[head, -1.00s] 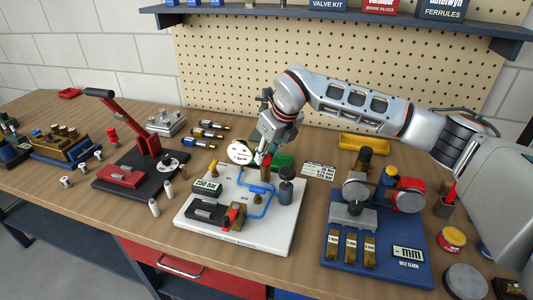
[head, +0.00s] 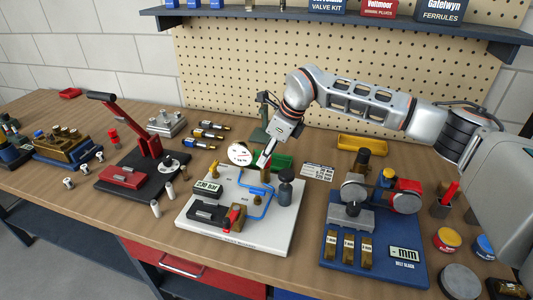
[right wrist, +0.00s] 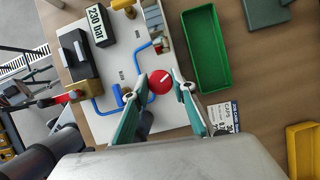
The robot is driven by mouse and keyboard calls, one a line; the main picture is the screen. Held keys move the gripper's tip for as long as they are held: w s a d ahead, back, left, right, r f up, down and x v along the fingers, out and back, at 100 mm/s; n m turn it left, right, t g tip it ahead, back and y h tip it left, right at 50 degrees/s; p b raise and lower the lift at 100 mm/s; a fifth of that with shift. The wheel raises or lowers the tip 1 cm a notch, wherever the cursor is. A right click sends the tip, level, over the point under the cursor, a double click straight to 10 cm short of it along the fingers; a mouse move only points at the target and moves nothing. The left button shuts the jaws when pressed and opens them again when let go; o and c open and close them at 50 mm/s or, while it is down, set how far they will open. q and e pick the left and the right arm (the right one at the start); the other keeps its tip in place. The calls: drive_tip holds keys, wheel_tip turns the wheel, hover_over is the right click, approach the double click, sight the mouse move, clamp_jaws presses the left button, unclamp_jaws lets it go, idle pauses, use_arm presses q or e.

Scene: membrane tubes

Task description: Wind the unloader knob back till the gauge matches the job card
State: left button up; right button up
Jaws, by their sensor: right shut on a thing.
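The red unloader knob (right wrist: 160,82), with a white mark on top, sits between the fingers of my right gripper (right wrist: 154,86) in the right wrist view. The right gripper is shut on it; in the head view the gripper (head: 268,157) reaches down to the back of the white board (head: 270,238) and mostly hides the knob. The digital gauge display (head: 207,187) reads 230 bar, also clear in the right wrist view (right wrist: 97,26). A round white dial (head: 240,154) stands behind it. The job card (head: 318,171) lies right of the board; its figures are too small to read surely. My left gripper is out of view.
A green tray (right wrist: 206,50) lies close behind the knob. A blue gauge-block station (head: 375,262) stands to the right, a red-handled press (head: 125,130) to the left. A yellow tray (head: 362,143) is at the back. Blue pipes (head: 262,205) run across the board.

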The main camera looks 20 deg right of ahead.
idle(0.4)
drive_tip(key=o, duration=1.1)
drive_tip(key=v, duration=1.2)
